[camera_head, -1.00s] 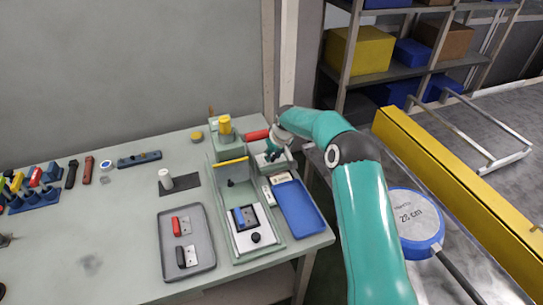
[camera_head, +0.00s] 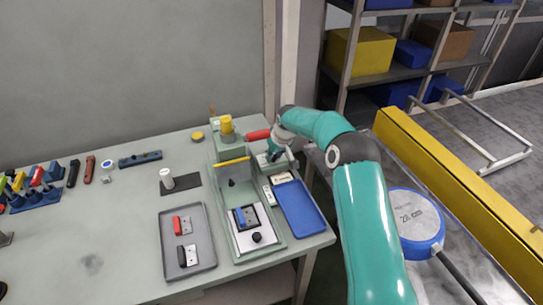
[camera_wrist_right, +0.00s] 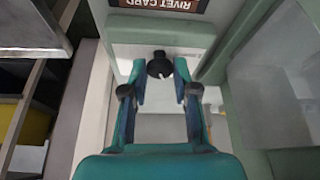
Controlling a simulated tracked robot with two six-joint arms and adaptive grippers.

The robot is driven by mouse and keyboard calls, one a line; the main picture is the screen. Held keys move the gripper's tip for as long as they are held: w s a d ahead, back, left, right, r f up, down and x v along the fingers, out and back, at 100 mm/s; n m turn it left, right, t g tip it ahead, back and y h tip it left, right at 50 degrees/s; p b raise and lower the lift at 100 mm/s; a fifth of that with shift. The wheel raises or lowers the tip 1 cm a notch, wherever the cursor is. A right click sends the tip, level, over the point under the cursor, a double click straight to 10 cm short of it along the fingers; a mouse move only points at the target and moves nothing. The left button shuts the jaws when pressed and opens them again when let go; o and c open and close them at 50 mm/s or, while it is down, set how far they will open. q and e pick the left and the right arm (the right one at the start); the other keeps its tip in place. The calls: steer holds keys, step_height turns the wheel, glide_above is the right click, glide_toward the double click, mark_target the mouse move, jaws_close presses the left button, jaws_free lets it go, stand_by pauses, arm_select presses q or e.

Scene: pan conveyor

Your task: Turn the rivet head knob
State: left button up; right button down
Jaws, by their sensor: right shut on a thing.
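The rivet head knob (camera_wrist_right: 160,66) is a small dark round knob with a notch in its rim. In the right wrist view it sits between the fingertips of my right gripper (camera_wrist_right: 160,72), which is shut on it. In the head view my right gripper (camera_head: 273,155) is at the right side of the green press fixture (camera_head: 222,190), beside its red handle (camera_head: 258,135). The knob is hidden there by the gripper. My left gripper cannot be made out in the head view.
A blue tray (camera_head: 318,232) lies just in front of my right gripper. A grey tray (camera_head: 175,268) holds red and black pieces. The fixture has a yellow cap (camera_head: 225,124). A dark label (camera_wrist_right: 160,4) shows above the knob. A yellow beam (camera_head: 455,190) runs along the conveyor at right.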

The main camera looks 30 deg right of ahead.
steer(key=shift+w+r, duration=0.2)
stand_by(0.3)
steer(key=c, duration=0.9)
jaws_free()
steer(key=shift+f, duration=0.15)
steer(key=shift+s, duration=0.1)
steer(key=v, duration=1.1)
steer(key=shift+s+r, duration=0.2)
steer(key=shift+r, duration=0.15)
